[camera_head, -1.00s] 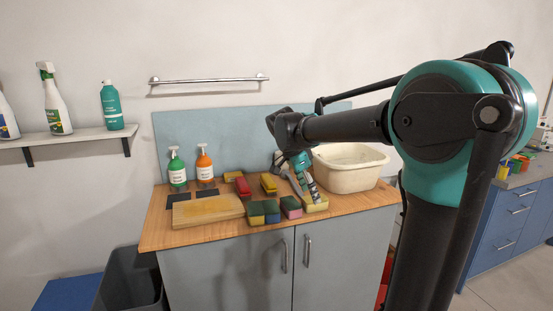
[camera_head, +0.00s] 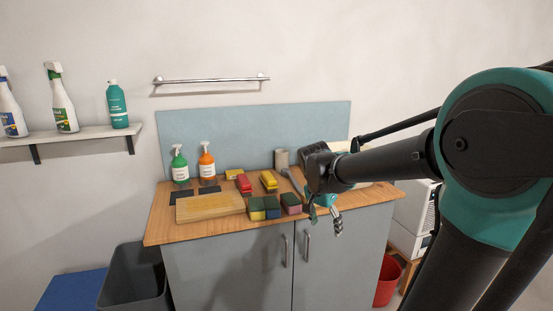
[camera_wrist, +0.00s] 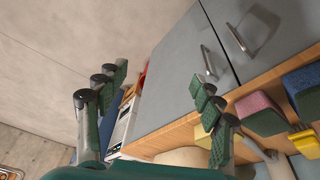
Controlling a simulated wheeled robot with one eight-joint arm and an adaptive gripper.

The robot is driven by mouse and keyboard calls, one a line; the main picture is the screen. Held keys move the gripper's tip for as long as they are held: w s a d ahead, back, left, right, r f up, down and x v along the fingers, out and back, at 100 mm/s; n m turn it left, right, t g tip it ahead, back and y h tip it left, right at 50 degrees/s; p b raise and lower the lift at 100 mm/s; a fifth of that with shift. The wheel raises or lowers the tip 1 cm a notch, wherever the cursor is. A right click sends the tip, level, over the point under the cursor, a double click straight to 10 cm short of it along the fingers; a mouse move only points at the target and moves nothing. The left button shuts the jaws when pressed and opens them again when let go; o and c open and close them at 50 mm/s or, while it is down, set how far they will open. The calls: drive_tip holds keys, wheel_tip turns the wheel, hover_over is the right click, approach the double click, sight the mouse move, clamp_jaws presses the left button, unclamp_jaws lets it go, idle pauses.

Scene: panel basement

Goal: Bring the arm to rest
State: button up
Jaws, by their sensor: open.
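My gripper (camera_head: 325,222) is open, and nothing shows between its fingers. In the head view it hangs at the right part of the counter's front edge, below my dark forearm. In the wrist view its two green-and-black fingers (camera_wrist: 160,85) are spread wide, with the floor, wall and cabinet front beyond. My arm reaches in from the right of the head view, bent at the large teal joint.
The wooden counter (camera_head: 160,228) holds several sponges, such as the pink-green one (camera_head: 291,204), a board (camera_head: 210,207), a green bottle (camera_head: 180,167) and an orange bottle (camera_head: 206,164). My arm mostly hides the basin. A red bucket (camera_head: 388,284) stands right of the cabinet.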

drive_tip(key=s+d+f+n+t+y, duration=0.2)
drive_tip(key=s+f+n, duration=0.6)
drive_tip(key=s+f, duration=0.5)
drive_tip(key=shift+s+d+n+y, duration=0.3)
drive_tip(key=shift+s+d, duration=0.15)
drive_tip(key=shift+d, duration=0.45)
